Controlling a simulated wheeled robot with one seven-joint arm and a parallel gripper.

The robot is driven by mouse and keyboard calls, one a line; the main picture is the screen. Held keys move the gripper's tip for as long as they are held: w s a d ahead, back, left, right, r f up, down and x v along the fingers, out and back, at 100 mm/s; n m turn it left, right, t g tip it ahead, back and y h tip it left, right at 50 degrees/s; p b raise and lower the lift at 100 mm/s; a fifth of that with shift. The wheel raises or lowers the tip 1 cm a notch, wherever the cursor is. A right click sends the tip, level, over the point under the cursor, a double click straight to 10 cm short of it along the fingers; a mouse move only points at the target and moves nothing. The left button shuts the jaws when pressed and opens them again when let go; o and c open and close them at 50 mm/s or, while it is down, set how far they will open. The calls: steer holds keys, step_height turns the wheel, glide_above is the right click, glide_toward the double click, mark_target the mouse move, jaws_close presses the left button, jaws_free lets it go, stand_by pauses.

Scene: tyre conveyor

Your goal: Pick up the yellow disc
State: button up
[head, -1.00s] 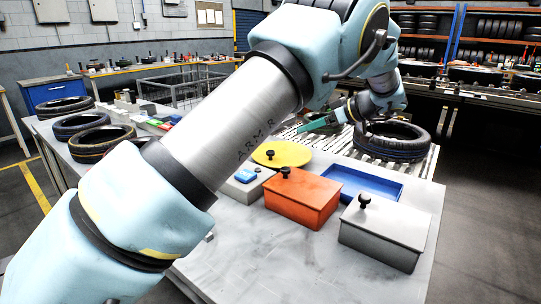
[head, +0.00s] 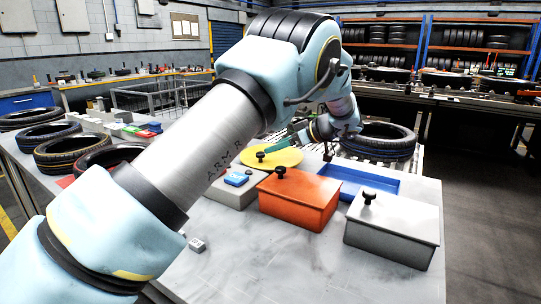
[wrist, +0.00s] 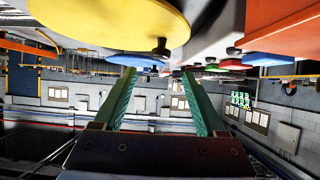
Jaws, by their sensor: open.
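The yellow disc (head: 288,157) is flat and round with a black knob, and lies at the far side of the grey table, behind the orange box. It also shows large at the top left of the wrist view (wrist: 110,22), with its knob near the line between the fingers. My gripper (head: 272,149) has teal fingers, and in the head view they reach over the disc near its knob. In the wrist view my gripper (wrist: 157,75) is open with nothing between the fingers. The exact gap to the knob cannot be told.
A tyre (head: 378,140) lies on the rollers beyond. Several tyres lie at left. The table's front is mostly clear.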

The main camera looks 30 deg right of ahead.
mark_target(264, 154)
steer(key=p+x, duration=0.3)
steer(key=x, duration=0.2)
steer(key=shift+w+a+f, duration=0.1)
steer(key=shift+w+f, duration=0.05)
steer(key=shift+f, duration=0.1)
steer(key=shift+w+a+f, duration=0.1)
steer(key=shift+w+f, duration=0.15)
steer(key=shift+f, duration=0.05)
steer(key=shift+c, duration=0.3)
jaws_close()
